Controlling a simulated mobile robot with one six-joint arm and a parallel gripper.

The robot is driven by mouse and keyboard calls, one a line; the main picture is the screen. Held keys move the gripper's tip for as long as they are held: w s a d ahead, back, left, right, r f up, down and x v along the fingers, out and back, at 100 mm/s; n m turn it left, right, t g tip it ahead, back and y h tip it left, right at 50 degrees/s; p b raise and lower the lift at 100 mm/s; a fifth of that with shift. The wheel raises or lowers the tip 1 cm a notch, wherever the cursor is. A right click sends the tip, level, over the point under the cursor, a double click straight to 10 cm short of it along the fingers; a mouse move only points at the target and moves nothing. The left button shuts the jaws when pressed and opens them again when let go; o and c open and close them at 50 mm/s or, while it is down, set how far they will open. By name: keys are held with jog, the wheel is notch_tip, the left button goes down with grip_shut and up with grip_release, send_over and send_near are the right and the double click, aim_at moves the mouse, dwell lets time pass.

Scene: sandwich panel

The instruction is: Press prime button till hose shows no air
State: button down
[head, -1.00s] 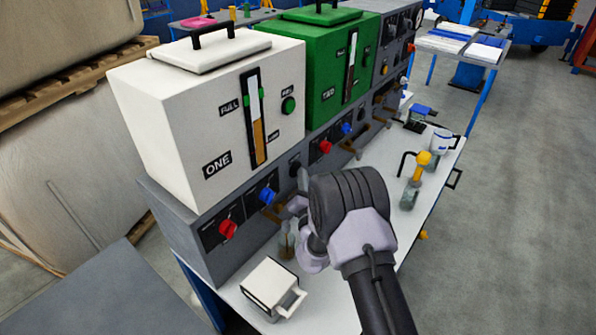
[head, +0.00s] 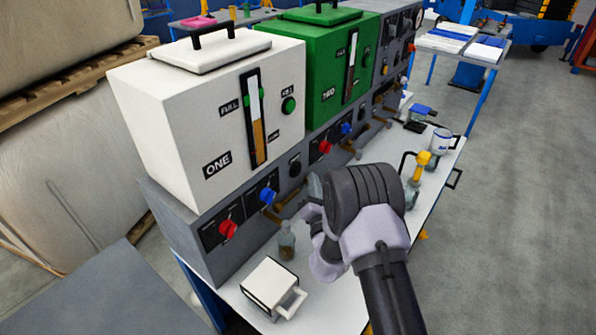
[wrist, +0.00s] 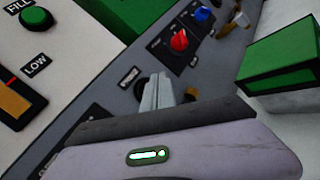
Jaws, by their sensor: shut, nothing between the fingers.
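A dark round button (head: 295,165) sits on the grey panel below the white tank marked ONE. In the wrist view a dark round part (wrist: 142,84) shows beside the fingers, partly covered by them. My gripper (wrist: 158,90) is shut and empty, its fingers pointing at the panel; I cannot tell whether they touch it. In the head view my wrist hides most of the fingers. A clear bottle (head: 286,243) with brown liquid stands on the bench below a brown spout (head: 283,210). I cannot make out air in any hose.
The white tank (head: 200,120) has a level gauge (head: 254,118) and a green button (head: 289,105). A red knob (head: 228,229) and blue knob (head: 267,196) are on the panel. A white box with a handle (head: 270,287) stands on the bench. The green tank (head: 325,65) is beyond.

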jog(key=shift+s+d, duration=0.8)
jog(key=shift+d, duration=0.3)
dwell(2.3)
